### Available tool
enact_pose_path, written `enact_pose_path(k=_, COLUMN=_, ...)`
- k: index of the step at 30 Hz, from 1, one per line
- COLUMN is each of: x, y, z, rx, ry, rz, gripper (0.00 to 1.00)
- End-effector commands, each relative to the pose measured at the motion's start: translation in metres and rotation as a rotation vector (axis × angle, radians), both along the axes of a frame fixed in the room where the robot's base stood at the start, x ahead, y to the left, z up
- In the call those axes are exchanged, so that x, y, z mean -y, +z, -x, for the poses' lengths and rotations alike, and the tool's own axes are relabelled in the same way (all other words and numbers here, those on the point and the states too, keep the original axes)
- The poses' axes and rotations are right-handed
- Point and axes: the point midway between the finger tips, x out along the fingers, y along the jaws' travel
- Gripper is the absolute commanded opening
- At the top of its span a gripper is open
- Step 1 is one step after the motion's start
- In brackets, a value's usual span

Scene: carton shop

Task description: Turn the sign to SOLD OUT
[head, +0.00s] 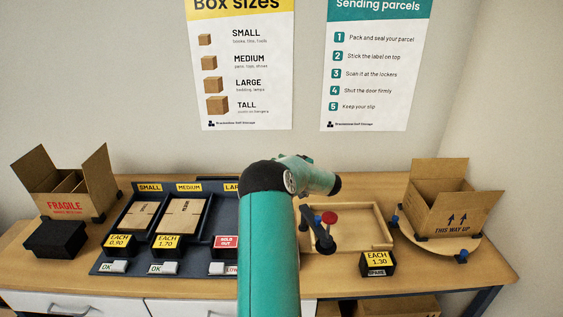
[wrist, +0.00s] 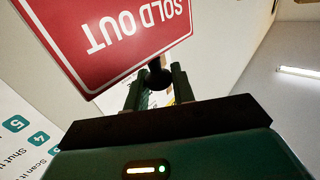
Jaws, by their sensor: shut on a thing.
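The red sign with white SOLD OUT lettering (head: 227,241) stands at the front of the LARGE compartment, its right side partly hidden by my arm. In the wrist view the red sign (wrist: 125,38) fills the upper left and its lettering appears upside down. My gripper (wrist: 156,84) has its two fingers on either side of a dark round knob (wrist: 158,73) close to the sign's lower edge, and is shut on it. In the head view my arm hides my gripper.
Yellow price signs (head: 118,241) and (head: 167,241) stand to the left. A wooden tray (head: 375,238) with a dark, red-topped piece (head: 329,217) is to the right. Open cartons stand at both ends, FRAGILE (head: 65,190) and THIS WAY UP (head: 440,210).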

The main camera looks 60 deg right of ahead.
Motion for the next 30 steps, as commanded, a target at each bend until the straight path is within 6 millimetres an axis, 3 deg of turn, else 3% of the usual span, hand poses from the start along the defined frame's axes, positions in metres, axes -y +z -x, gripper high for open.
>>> enact_pose_path(k=6, x=0.000, y=0.000, z=-0.001, rx=0.000, ry=0.000, rz=0.000, gripper=0.02)
enact_pose_path(k=7, x=0.000, y=0.000, z=-0.001, rx=0.000, ry=0.000, rz=0.000, gripper=0.29)
enact_pose_path(k=9, x=0.000, y=0.000, z=-0.001, rx=0.000, ry=0.000, rz=0.000, gripper=0.43)
enact_pose_path(k=10, x=0.000, y=0.000, z=-0.001, rx=0.000, ry=0.000, rz=0.000, gripper=0.45)
enact_pose_path(k=22, x=-0.002, y=0.000, z=0.008, rx=0.000, ry=-0.003, rz=0.001, gripper=0.45)
enact_pose_path(k=30, x=-0.017, y=0.000, z=0.058, rx=0.001, ry=-0.006, rz=-0.001, gripper=0.45)
